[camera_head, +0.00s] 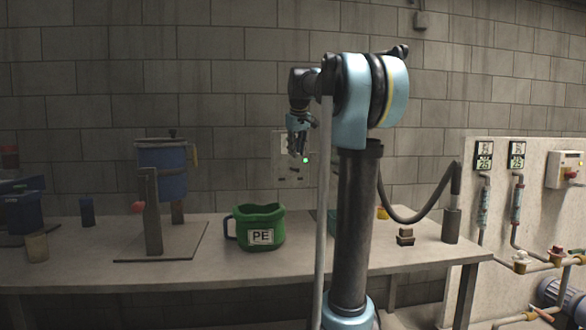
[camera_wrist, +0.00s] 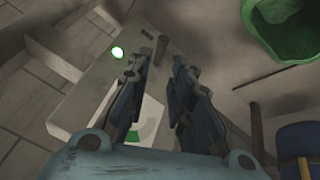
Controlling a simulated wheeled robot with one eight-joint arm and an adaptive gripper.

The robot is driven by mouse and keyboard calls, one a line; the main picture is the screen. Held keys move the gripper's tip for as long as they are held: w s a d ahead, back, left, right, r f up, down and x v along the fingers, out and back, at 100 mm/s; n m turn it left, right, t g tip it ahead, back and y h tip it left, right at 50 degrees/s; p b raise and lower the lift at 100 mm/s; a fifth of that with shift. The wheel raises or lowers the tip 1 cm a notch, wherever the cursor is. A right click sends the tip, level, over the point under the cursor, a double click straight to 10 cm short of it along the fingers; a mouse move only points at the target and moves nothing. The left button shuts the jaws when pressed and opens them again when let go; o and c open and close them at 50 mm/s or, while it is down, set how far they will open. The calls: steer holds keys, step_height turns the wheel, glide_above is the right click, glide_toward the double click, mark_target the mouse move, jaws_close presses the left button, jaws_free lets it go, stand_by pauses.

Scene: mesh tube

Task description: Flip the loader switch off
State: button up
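The loader's control panel (camera_head: 283,175) is a pale plate on the block wall behind the bench, with a lit green lamp (camera_head: 306,160). The switch cannot be clearly told apart from the dark fingertips, nor can contact.
A green PE jug (camera_head: 260,240) stands on the bench (camera_head: 95,270) below the panel. A blue hopper (camera_head: 170,185) on a stand is to the left. A dark hose (camera_head: 408,219) and a small block (camera_head: 405,236) are to the right.

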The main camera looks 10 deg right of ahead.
mark_target(296, 169)
steer(key=x, duration=0.7)
steer(key=shift+f, duration=0.25)
